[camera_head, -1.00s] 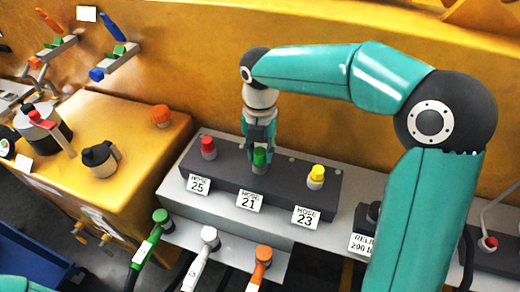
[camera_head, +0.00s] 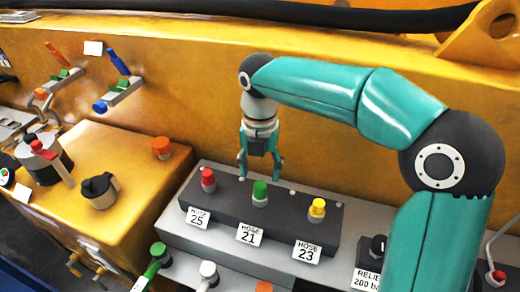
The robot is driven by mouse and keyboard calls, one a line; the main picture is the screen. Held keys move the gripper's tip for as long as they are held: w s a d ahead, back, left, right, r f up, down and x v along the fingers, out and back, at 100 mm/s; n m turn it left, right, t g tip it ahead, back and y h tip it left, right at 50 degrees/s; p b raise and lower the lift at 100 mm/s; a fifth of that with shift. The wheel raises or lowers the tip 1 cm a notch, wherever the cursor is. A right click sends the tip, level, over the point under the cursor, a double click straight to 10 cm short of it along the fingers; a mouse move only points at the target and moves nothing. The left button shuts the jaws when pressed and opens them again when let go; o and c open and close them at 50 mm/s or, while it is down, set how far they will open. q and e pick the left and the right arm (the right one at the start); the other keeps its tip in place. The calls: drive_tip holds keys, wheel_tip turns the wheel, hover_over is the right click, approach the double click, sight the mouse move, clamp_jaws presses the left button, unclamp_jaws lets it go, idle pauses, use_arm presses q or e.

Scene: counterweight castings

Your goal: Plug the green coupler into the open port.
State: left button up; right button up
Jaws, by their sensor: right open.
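A dark block (camera_head: 230,213) carries a red (camera_head: 208,180), a green (camera_head: 260,193) and a yellow (camera_head: 317,210) fitting in a row, labelled HOSE 25, HOSE 21 and HOSE 23. All three positions look occupied; I see no clearly open port. The green coupler (camera_head: 158,251) stands at the lower left, its lower part near the picture edge. My right gripper (camera_head: 260,178) is open and empty, pointing down, its fingertips just above or behind the green fitting. Whether they touch it I cannot tell. My left gripper is not in view.
A white (camera_head: 208,269) and an orange (camera_head: 264,287) coupler stand to the right of the green one, partly cut off. A yellow box with a black knob (camera_head: 99,190) is on the left. The yellow wall rises behind the block.

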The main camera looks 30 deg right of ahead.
sight(260, 184)
wheel_tip(260, 184, up, 6)
drive_tip(key=shift+r, duration=0.15)
idle(0.6)
